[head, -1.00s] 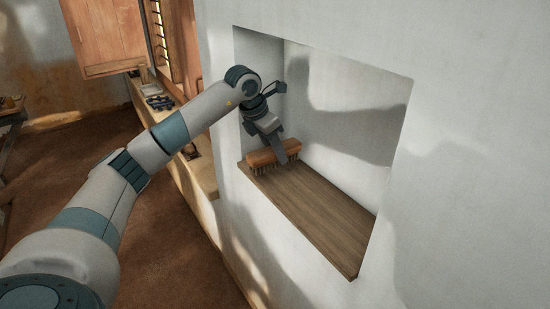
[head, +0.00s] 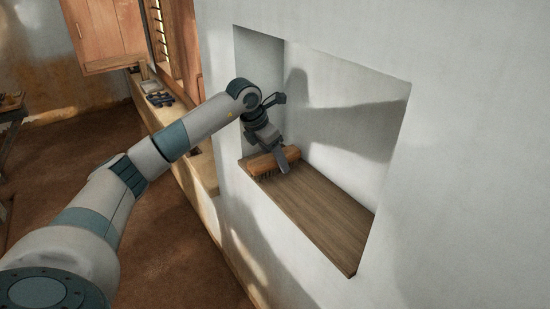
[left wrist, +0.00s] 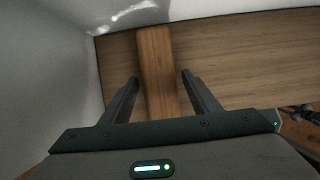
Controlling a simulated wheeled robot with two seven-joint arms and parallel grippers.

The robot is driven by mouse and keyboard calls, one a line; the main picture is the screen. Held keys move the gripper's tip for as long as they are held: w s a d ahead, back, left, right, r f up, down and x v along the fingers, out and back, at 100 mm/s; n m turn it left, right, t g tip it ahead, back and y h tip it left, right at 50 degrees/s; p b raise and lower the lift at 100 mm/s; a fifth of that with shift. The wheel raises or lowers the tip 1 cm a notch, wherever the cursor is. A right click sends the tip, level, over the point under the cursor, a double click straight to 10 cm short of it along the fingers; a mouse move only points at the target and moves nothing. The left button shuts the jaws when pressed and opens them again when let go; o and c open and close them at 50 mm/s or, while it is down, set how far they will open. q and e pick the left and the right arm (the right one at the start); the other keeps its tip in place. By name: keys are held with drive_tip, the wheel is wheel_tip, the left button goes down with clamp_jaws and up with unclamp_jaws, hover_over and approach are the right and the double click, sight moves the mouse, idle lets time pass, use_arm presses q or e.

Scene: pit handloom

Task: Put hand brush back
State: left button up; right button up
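The hand brush (head: 262,163) has an orange-brown wooden back and dark bristles. It lies at the left end of the wooden shelf board (head: 318,208) in the wall niche, bristles down. My left gripper (head: 283,168) reaches down over the brush from above. In the left wrist view the brush back (left wrist: 158,75) runs lengthwise between the two fingers of my left gripper (left wrist: 160,77). The fingers stand apart, with a narrow gap on each side of the brush. The bristles are hidden in that view. My right gripper is not in view.
The white niche walls (head: 262,62) stand close to the left and behind my gripper. The board is bare to the right of the brush. A ledge (head: 148,105) with small dark objects and an orange-brown wooden panel (head: 103,35) are at the left.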

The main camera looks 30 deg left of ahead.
use_arm(q)
drive_tip(key=shift+r, duration=0.2)
drive_tip(key=b+v, duration=0.3)
drive_tip(key=v, duration=0.7)
drive_tip(key=shift+s+r, duration=0.2)
drive_tip(key=shift+r, duration=0.15)
drive_tip(key=shift+s+a+r, duration=0.1)
drive_tip(key=shift+s+r, duration=0.1)
drive_tip(key=shift+r, duration=0.3)
drive_tip(key=shift+f, duration=0.1)
